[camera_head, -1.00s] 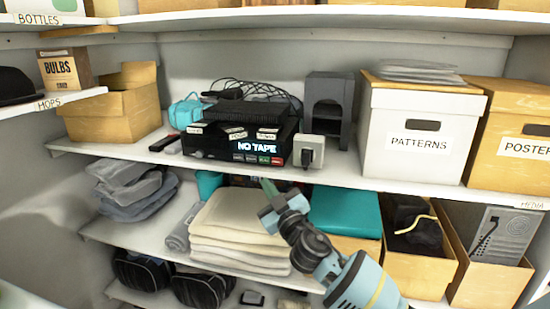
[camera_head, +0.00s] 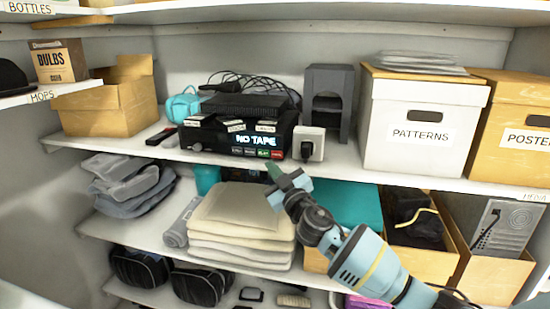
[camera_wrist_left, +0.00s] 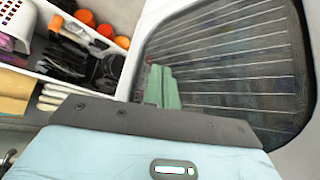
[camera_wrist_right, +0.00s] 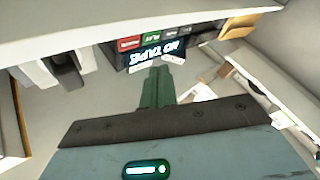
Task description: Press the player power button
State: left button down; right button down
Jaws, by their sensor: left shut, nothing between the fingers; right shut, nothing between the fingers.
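The player (camera_head: 225,136) is a black box on the middle shelf with a lit "NO TAPE" display and a row of small coloured buttons under it. In the right wrist view its front (camera_wrist_right: 160,50) appears upside down beyond the fingertips. I cannot tell which button is the power one. My right gripper (camera_head: 273,172) is shut and empty, below and in front of the player, near the shelf's front edge, apart from it. Its green fingers (camera_wrist_right: 160,68) point toward the display. My left gripper (camera_wrist_left: 160,70) is shut and empty, seen only in its wrist view, near a dark ribbed panel.
A white plug box (camera_head: 310,145) and a grey stand (camera_head: 328,95) are right of the player. The shelf edge (camera_head: 350,172) runs just above my right gripper. Folded cloths (camera_head: 240,225) and a teal box (camera_head: 350,203) lie on the shelf below.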

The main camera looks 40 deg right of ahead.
aim_at(277, 154)
pick_arm(q)
jog(key=shift+s+f+b, duration=0.15)
jog(key=shift+f+b, duration=0.3)
jog(key=shift+f, duration=0.15)
pick_arm(e)
jog(key=shift+w+d, duration=1.15)
jog(key=shift+d, duration=0.2)
pick_arm(q)
jog(key=shift+s+f, duration=0.15)
jog(key=shift+s, duration=0.2)
jog(key=shift+w, duration=0.3)
pick_arm(e)
jog(key=shift+w+d, duration=0.1)
jog(key=shift+w+d, duration=0.2)
jog(key=shift+d, duration=0.05)
pick_arm(q)
jog(key=shift+s, duration=0.1)
jog(key=shift+s+f+g, duration=0.2)
jog(key=shift+s+g, duration=0.1)
jog(key=shift+s, duration=0.1)
pick_arm(e)
jog(key=shift+d, duration=0.1)
